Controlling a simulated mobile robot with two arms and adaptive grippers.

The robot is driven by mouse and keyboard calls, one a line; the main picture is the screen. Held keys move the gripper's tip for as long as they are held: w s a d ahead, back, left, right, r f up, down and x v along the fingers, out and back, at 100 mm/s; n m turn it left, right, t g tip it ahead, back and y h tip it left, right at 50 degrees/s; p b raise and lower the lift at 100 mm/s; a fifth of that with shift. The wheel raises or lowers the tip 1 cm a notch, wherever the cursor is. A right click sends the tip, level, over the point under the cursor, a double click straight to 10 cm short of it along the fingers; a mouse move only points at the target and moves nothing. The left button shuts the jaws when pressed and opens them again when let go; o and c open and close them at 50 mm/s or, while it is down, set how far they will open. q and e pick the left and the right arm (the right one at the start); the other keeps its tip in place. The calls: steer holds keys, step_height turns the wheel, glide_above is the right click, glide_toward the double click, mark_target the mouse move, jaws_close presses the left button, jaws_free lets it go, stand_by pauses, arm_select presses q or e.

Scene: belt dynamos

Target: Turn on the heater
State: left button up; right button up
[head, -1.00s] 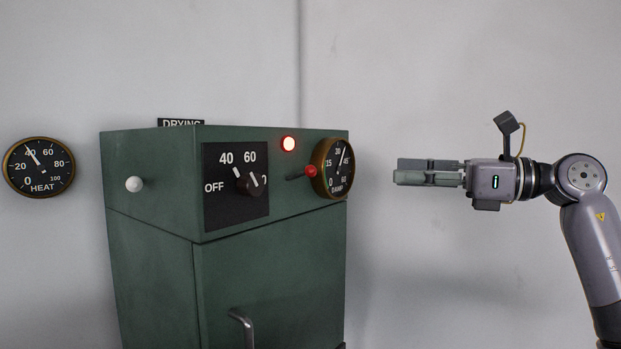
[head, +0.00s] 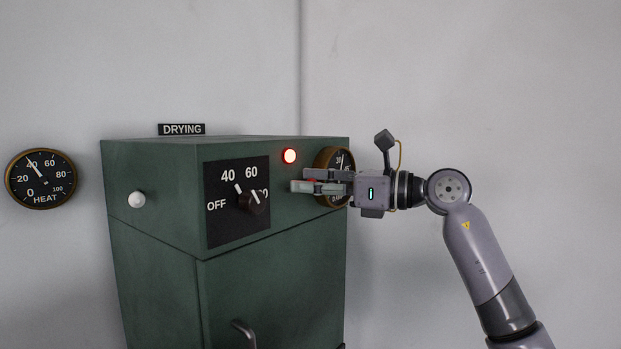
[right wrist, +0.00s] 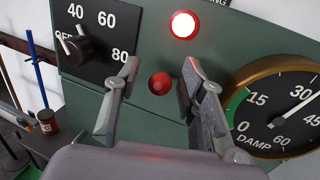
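The green cabinet (head: 270,270) has a black dial plate marked OFF, 40, 60 and 80, with a dark knob (head: 252,202); its exact setting is hard to tell. A red lamp (head: 289,156) glows on the same face. My right gripper (head: 302,187) is in front of that face, between the knob and the damp gauge (head: 345,160). In the right wrist view its fingers (right wrist: 155,85) are open, with a red ball knob (right wrist: 160,83) showing in the gap. In the head view the fingers mostly hide this ball. My left gripper is out of view.
A white knob (head: 137,199) sits on the cabinet's left side. A heat gauge (head: 41,179) on the wall reads near 40, beside a DRYING sign (head: 181,129). A door handle (head: 243,332) is below.

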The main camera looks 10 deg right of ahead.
steer(key=shift+w+a, duration=0.1)
jaws_close()
stand_by(0.5)
